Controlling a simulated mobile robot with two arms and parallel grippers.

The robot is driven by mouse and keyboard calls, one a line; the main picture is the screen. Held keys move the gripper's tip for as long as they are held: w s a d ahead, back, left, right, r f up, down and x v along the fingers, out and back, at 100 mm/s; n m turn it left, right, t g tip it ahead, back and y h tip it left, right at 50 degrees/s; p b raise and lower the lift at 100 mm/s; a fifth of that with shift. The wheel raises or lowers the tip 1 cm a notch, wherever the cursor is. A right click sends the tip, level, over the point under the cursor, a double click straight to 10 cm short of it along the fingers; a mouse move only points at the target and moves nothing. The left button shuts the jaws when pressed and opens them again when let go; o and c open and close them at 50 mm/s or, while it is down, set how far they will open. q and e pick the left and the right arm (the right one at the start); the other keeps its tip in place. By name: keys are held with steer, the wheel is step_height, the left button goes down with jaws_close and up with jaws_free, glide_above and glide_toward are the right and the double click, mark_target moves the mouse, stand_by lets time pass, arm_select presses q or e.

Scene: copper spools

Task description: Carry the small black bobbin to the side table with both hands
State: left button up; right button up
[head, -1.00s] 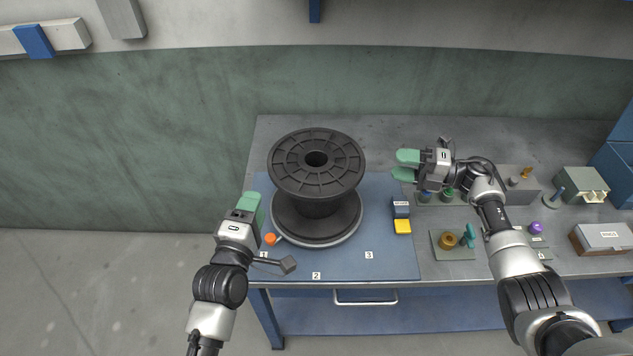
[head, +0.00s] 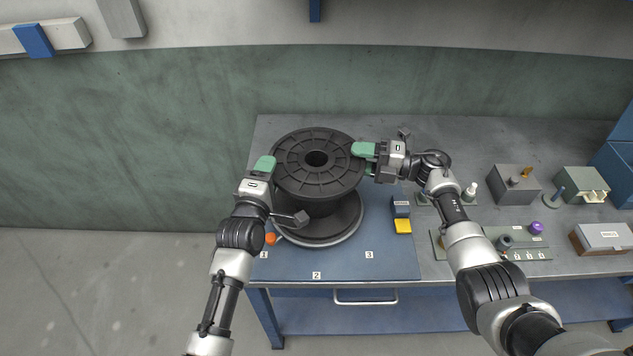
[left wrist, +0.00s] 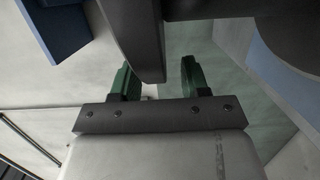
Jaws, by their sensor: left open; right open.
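The black bobbin (head: 317,187) stands upright on the blue mat, its round spoked top flange facing up and its lower flange on a pale round base. My left gripper (head: 265,164) is at the left edge of the top flange. In the left wrist view, the dark flange rim (left wrist: 148,50) passes between the two green fingers of my open left gripper (left wrist: 158,82), with gaps still showing. My right gripper (head: 364,157) is open at the right edge of the top flange; whether its fingers touch the rim cannot be told.
Several fixtures, a grey block (head: 514,190) and a labelled box (head: 600,238) stand on the grey bench to the right. Open floor (head: 90,290) lies at left.

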arm_select(q)
steer(key=shift+w+d, duration=0.15)
steer(key=shift+w, duration=0.35)
arm_select(e)
steer(key=shift+w+a, duration=0.1)
steer(key=shift+a, duration=0.4)
arm_select(q)
jaws_close()
arm_select(e)
jaws_close()
